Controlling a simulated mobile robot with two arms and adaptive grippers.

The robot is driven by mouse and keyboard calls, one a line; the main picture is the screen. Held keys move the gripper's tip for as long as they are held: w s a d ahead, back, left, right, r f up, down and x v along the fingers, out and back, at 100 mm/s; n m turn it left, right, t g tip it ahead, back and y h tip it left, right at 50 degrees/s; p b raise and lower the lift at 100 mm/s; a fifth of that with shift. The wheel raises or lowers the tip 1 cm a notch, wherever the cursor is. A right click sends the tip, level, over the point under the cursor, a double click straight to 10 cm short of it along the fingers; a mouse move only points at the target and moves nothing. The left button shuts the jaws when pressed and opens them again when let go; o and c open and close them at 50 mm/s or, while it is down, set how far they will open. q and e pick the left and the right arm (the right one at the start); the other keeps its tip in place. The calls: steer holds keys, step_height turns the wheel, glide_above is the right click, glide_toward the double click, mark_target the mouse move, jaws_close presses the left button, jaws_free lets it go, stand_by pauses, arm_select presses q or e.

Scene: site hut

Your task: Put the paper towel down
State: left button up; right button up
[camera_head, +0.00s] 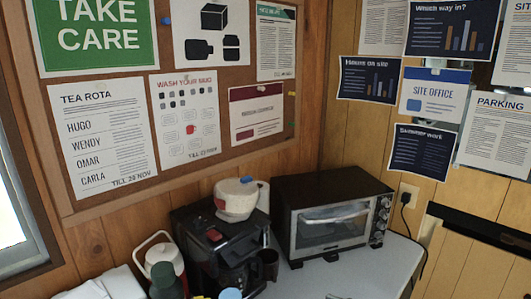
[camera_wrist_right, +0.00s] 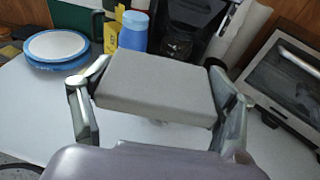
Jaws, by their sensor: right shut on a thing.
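In the right wrist view, my right gripper (camera_wrist_right: 158,105) is shut on a pale grey, flat-faced block (camera_wrist_right: 155,82), which I take to be the paper towel. One finger presses on each side of it. It is over the white tabletop (camera_wrist_right: 35,115); I cannot tell whether it touches the top. Neither gripper nor the held block shows clearly in the head view. My left gripper is not in view.
Behind the block stand a blue cup (camera_wrist_right: 134,30), a yellow item (camera_wrist_right: 110,38), blue-rimmed plates (camera_wrist_right: 56,47) and a pale cylinder-like thing (camera_wrist_right: 241,28). A coffee machine (camera_head: 215,240) and toaster oven (camera_head: 333,222) line the wall. Some tabletop (camera_head: 375,268) is clear in front of the oven.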

steer(key=s+d+r, duration=0.4)
steer(key=s+d, duration=0.2)
steer(key=s, duration=0.2)
steer(key=shift+d+n+g+y, duration=0.3)
steer(key=shift+d, duration=0.1)
steer(key=shift+r, duration=0.1)
steer(key=shift+r, duration=0.1)
